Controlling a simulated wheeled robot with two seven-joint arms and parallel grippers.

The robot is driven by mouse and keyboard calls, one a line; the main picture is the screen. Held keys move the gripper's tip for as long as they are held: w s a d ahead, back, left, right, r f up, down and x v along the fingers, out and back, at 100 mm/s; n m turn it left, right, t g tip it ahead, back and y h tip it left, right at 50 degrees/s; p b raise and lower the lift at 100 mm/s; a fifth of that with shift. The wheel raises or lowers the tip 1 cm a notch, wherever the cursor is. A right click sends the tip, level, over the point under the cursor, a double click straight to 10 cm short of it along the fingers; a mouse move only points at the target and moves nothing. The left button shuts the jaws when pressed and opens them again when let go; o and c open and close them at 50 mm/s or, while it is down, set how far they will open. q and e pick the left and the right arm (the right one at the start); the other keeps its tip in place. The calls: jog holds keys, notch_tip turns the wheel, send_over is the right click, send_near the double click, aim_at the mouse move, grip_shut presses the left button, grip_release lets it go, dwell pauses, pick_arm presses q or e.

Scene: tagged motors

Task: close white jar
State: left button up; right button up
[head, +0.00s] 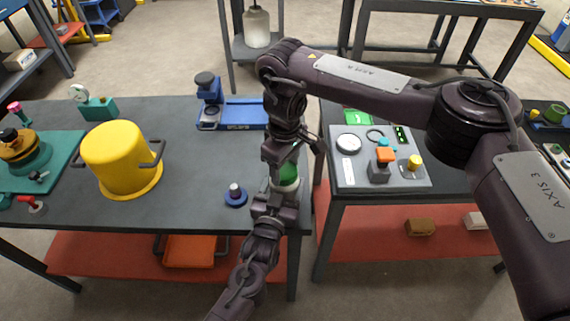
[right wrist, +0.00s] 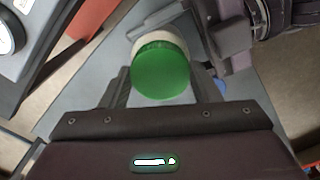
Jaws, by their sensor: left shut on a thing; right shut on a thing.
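The white jar (head: 291,186) stands near the right edge of the left table, partly hidden by my arms. Its green lid (head: 288,169) is at the jar's top; in the right wrist view the lid (right wrist: 161,72) sits against the white body (right wrist: 150,40), with no clear gap. My right gripper (head: 289,160) comes down from above and is shut on the green lid, with a finger on each side. My left gripper (head: 279,188) comes from the front and is shut on the white jar body. Its fingertips are mostly hidden.
A yellow pot (head: 120,160) and a blue vise-like tool (head: 232,112) stand on the left table (head: 190,185). A small blue knob piece (head: 236,195) lies left of the jar. A grey control panel (head: 350,172) is on the right table, past a gap.

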jog(key=m, duration=0.6)
jog(key=shift+m, duration=0.4)
jog(key=m, duration=0.8)
jog(key=shift+a, duration=0.1)
jog(key=o, duration=0.9)
jog(key=shift+r, duration=2.25)
jog(key=shift+c, duration=0.3)
